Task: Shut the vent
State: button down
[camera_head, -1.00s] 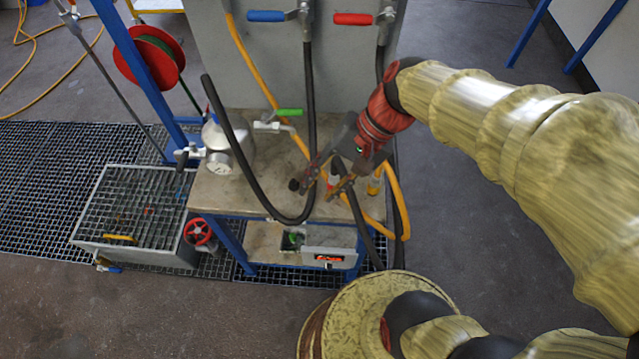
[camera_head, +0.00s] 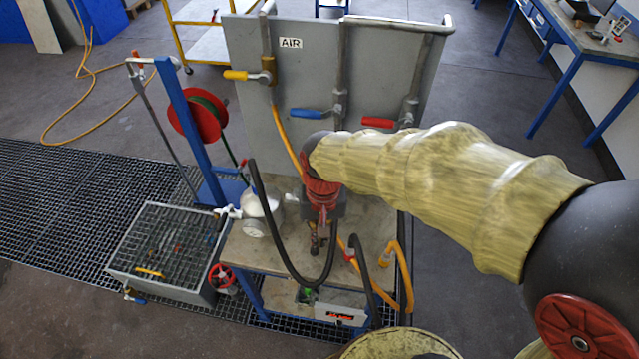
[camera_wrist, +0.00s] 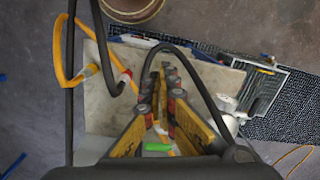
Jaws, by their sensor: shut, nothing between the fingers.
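My gripper (camera_head: 316,250) points down over the bench, its fingers together and empty; it also shows in the wrist view (camera_wrist: 162,85). A green lever handle (camera_wrist: 157,147) lies below the finger bases in the wrist view; in the head view my gripper and wrist hide it. I cannot tell whether a finger touches it. The silver vessel (camera_head: 264,204) with a round gauge (camera_head: 253,228) stands left of my gripper; its pale body shows at the right in the wrist view (camera_wrist: 228,118). Which valve is the vent is not labelled in view.
A black hose (camera_head: 272,240) loops in front of my gripper. Orange hose (camera_head: 408,280) hangs at the bench's right. The panel (camera_head: 260,120) behind carries yellow (camera_head: 249,75), blue (camera_head: 305,113) and red (camera_head: 379,122) handles. A grated tub (camera_head: 160,245) stands left.

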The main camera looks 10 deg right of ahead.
jog(key=w+d+r+m+t+h, duration=0.15)
jog(key=w+t, duration=0.25)
jog(key=w, duration=0.7)
jog(key=w+d+f+b, duration=0.1)
jog(key=w+f, duration=0.5)
jog(key=f, duration=0.4)
jog(key=shift+w, duration=0.4)
